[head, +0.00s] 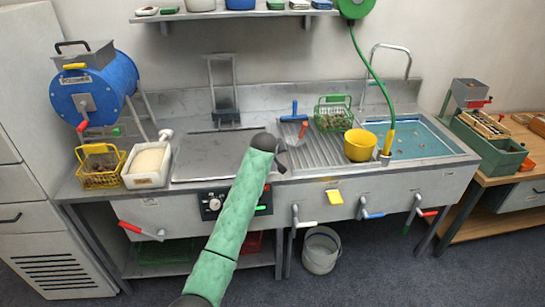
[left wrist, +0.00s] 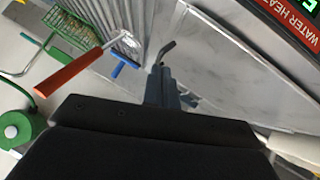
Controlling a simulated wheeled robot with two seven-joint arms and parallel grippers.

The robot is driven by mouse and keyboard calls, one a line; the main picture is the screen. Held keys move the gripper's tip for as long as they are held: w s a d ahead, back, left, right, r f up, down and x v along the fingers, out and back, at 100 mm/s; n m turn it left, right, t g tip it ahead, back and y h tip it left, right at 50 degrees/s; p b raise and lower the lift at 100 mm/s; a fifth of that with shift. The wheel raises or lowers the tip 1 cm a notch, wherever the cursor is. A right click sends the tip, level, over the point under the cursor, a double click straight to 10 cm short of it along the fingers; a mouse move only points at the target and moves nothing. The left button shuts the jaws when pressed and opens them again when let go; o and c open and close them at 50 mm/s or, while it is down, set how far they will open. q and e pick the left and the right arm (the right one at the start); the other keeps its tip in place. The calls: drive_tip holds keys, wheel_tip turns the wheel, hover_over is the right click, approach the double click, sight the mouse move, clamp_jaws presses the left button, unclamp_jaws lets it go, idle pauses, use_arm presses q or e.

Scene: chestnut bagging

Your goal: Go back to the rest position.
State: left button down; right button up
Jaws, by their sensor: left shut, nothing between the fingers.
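My left arm, in a green sleeve, reaches up from the bottom of the head view. Its left gripper (head: 281,167) is small and partly hidden behind the dark wrist, over the steel worktop between the flat plate and the ribbed drainboard (head: 315,148). In the left wrist view the left gripper's fingers (left wrist: 166,65) are together with nothing between them. My right gripper is in neither view.
A green basket (head: 333,116), yellow bowl (head: 360,145) and water basin (head: 415,140) are to the right. A white tub (head: 147,164), yellow basket (head: 100,168) and blue drum (head: 88,93) are left.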

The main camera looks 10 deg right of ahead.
use_arm(q)
drive_tip(key=s+a+f+m+g, duration=0.1)
drive_tip(key=s+a+f, duration=0.4)
drive_tip(key=s+f, duration=0.65)
drive_tip(key=s+a+f+g+y, duration=0.15)
drive_tip(key=s+a+f, duration=0.45)
drive_tip(key=f, duration=1)
drive_tip(key=s+a+f+m+g, duration=0.15)
drive_tip(key=s+a+f, duration=0.35)
drive_tip(key=s+f, duration=0.65)
drive_tip(key=s+a+f+g, duration=0.1)
drive_tip(key=s+a+f, duration=0.4)
drive_tip(key=s+f, duration=0.3)
drive_tip(key=s+a+f+m+g+y, duration=0.1)
drive_tip(key=s+a+f, duration=0.4)
drive_tip(key=s, duration=1.1)
drive_tip(key=s+a+f+g, duration=0.1)
drive_tip(key=s+a+f, duration=0.5)
drive_tip(key=s+f, duration=0.5)
drive_tip(key=shift+s+f+b, duration=0.2)
drive_tip(key=shift+s+b, duration=0.1)
drive_tip(key=shift+s, duration=0.7)
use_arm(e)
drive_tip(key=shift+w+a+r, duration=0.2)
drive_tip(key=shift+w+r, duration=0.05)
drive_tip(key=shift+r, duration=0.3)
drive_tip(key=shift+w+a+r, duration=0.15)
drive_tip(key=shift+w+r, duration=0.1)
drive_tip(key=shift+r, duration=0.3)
